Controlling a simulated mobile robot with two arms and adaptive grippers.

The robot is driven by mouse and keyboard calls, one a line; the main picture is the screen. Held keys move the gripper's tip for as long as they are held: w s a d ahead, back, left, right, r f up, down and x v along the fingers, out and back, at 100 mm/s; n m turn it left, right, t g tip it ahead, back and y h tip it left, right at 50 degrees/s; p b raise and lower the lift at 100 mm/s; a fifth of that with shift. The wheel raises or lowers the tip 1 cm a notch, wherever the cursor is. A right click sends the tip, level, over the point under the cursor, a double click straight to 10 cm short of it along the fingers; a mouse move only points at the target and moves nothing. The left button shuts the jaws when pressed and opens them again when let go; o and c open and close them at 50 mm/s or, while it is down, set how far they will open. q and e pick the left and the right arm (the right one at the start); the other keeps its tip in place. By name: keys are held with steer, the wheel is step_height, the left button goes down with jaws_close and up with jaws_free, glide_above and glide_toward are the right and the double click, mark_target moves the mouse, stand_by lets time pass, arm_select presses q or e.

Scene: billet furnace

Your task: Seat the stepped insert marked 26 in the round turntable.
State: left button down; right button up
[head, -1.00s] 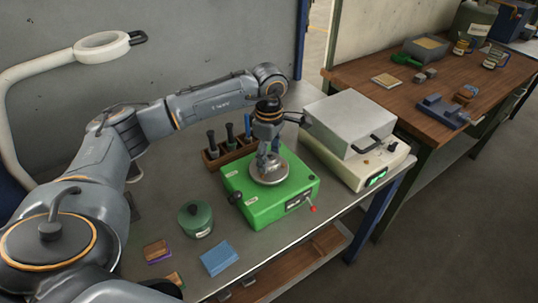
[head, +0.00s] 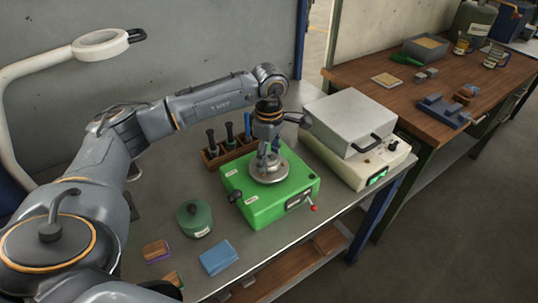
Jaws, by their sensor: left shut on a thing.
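The round turntable (head: 284,172) is a grey metal disc on top of a green box (head: 264,211) on the grey bench. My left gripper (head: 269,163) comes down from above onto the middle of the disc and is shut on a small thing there. That thing is mostly hidden by the fingers; I take it for the stepped insert, but no mark 26 is readable. I cannot tell whether it is seated or just above the disc. My right gripper is not in view.
A wooden rack (head: 228,152) with dark-handled tools stands just behind the green box. A white furnace-like unit (head: 347,123) is close on the right. A green lidded pot (head: 195,219), a blue block (head: 218,258) and a brown block (head: 156,250) lie at the front left.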

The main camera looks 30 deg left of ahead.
mark_target(269, 157)
arm_select(q)
steer(key=shift+f, duration=0.15)
steer(key=c, duration=0.7)
jaws_free()
steer(key=shift+s, duration=0.1)
step_height(269, 157, up, 11)
steer(key=p, duration=0.6)
